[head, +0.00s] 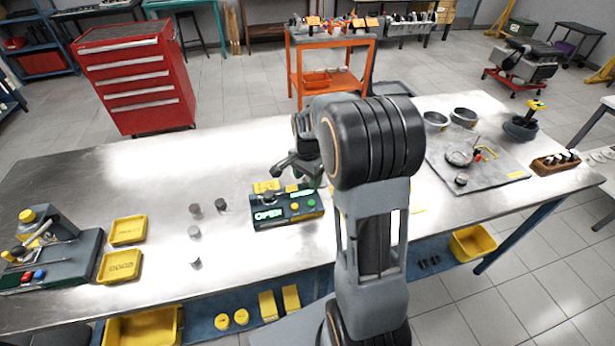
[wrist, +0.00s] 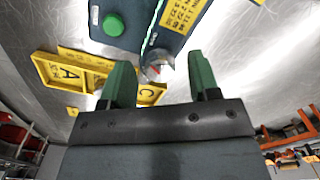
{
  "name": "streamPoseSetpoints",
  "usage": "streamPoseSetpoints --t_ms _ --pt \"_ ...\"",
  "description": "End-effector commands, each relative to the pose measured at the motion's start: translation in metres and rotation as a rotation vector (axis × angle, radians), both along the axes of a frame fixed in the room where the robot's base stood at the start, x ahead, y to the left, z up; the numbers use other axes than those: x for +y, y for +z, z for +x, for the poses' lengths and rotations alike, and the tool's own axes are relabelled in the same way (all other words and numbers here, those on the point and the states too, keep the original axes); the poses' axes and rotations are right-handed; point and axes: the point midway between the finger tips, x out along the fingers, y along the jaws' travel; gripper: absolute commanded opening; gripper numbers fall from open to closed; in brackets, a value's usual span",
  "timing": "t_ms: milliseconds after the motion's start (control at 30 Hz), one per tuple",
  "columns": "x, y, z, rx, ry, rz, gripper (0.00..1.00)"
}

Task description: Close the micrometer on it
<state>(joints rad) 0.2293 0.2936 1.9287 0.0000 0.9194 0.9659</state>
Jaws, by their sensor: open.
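The micrometer (head: 286,209) is a dark bench unit whose lit display reads OPEN. In the wrist view a small shiny metal part with a red spot (wrist: 157,66) shows between and beyond the open fingers (wrist: 160,62). I cannot tell whether this is a measured piece or part of the micrometer.
Several small grey cylinders (head: 195,232) stand left of the unit. Yellow trays (head: 122,266) and a tool stand (head: 60,262) are farther left. A grey mat (head: 480,180) with parts and bowls (head: 464,117) lies right of my arm. The table's back left is clear.

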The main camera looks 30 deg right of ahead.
Motion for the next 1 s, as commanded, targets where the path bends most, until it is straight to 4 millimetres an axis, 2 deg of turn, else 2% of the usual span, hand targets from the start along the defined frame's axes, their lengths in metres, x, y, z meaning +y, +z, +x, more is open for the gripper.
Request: streamPoseSetpoints --t_ms 233,733,1000 --pt "0.0 -0.0003 0.0 0.0 0.0 0.0 0.54" --pt "0.0 0.0 0.0 0.0 0.0 0.0 0.07" --pt "-0.0001 -0.0002 0.0001 0.0 0.039 0.0 0.07"
